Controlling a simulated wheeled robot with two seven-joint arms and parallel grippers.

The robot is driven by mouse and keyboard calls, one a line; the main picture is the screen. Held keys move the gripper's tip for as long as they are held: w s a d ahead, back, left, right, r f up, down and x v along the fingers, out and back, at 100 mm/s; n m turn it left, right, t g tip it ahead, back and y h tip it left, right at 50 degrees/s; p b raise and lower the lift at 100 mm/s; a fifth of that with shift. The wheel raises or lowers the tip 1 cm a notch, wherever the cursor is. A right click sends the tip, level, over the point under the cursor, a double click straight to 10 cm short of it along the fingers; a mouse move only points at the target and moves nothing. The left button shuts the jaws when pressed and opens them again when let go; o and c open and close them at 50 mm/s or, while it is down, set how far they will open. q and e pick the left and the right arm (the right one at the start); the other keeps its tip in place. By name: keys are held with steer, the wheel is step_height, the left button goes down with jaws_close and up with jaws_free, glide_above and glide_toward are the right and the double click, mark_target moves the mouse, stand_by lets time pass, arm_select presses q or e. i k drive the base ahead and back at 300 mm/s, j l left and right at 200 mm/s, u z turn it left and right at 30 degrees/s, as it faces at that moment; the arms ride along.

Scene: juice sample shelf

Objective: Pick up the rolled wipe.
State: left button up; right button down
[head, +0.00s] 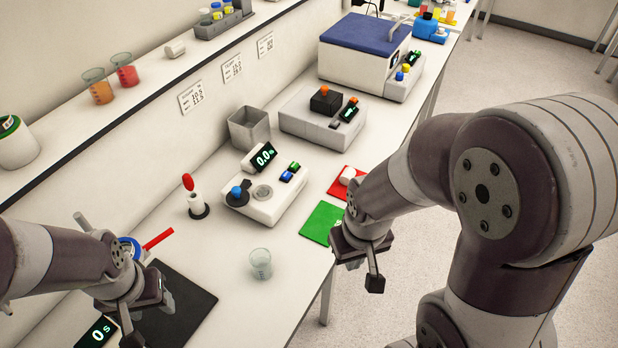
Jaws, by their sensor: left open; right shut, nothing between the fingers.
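A small white roll (347,175) lies on a red mat (336,187) at the bench's front edge, partly behind my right arm. Another small white cylinder (175,49) lies on the upper shelf. I cannot tell for sure which is the rolled wipe. My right gripper (362,268) is shut and empty, hanging by the bench's front edge beside a green mat (321,224), nearer to me than the red mat. My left gripper (148,316) is open and empty over a black mat (190,304) at lower left.
A glass beaker (261,264) stands between my grippers. Behind are a device reading 0.0 (262,199), a red-topped white stand (195,198), a grey bin (249,130) and a blue-lidded box (358,52). Beakers of orange (99,87) and red liquid (124,71) stand on the shelf.

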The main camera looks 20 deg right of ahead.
mark_target(349, 173)
steer(key=i+l+u, duration=0.4)
steer(key=l, duration=0.25)
steer(key=l+u, duration=0.15)
steer(key=l, duration=0.2)
steer(key=l+u, duration=0.2)
steer(key=l, duration=0.15)
steer(key=i, duration=0.05)
